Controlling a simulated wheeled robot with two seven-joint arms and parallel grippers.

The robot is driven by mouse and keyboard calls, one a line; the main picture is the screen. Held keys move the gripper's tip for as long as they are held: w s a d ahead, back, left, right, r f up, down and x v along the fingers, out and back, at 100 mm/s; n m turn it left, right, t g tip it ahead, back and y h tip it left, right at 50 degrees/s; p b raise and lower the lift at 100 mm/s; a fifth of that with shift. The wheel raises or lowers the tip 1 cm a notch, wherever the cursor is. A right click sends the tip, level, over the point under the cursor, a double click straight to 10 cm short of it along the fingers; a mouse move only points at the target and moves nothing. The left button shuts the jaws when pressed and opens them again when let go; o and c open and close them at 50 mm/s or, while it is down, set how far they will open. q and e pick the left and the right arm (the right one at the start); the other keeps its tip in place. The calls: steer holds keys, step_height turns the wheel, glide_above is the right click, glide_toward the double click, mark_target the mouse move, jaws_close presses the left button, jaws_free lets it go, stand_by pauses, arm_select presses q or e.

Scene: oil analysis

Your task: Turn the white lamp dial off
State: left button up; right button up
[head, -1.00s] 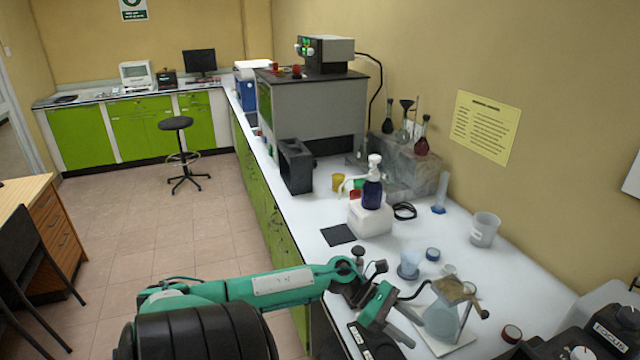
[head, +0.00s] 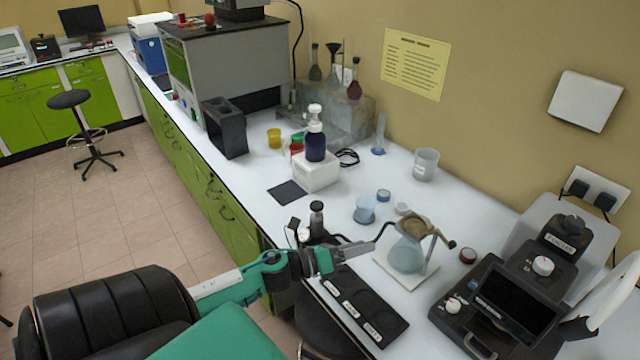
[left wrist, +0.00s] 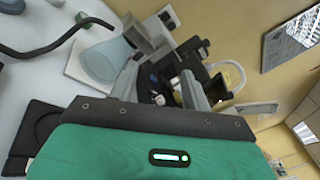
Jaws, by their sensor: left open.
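A black instrument (head: 510,290) stands at the front right of the bench in the head view. It carries one white dial (head: 543,266) beside its screen and another white dial (head: 453,304) lower left; I cannot read which is the lamp dial or its setting. A black knob (head: 572,224) sits above a "FOCUS" label. My left gripper (head: 345,252) is open and empty over the bench edge, well left of the dials. My right gripper is not in view.
A glass flask on a stand (head: 408,256) stands between my left gripper and the instrument. A black labelled tray (head: 390,325) lies at the bench's front edge. A small red-topped jar (head: 468,256) sits left of the instrument. A beaker (head: 425,164) stands behind.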

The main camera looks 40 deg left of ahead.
arm_select(q)
steer(key=s+d+f+n+g+y, duration=0.4)
steer(key=s+f+n, duration=0.4)
steer(key=n, duration=0.6)
steer(key=s+d+f+n+g+y, duration=0.3)
steer(key=s+f+n+g+y, duration=0.2)
steer(key=n, duration=1)
steer(key=s+f+g, duration=0.2)
steer(key=s+f, duration=0.2)
steer(key=s, duration=0.1)
steer(key=shift+d+n, duration=0.3)
steer(key=shift+d, duration=0.1)
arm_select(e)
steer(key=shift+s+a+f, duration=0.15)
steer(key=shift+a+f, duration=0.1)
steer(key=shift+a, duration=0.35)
arm_select(q)
steer(key=shift+s, duration=0.1)
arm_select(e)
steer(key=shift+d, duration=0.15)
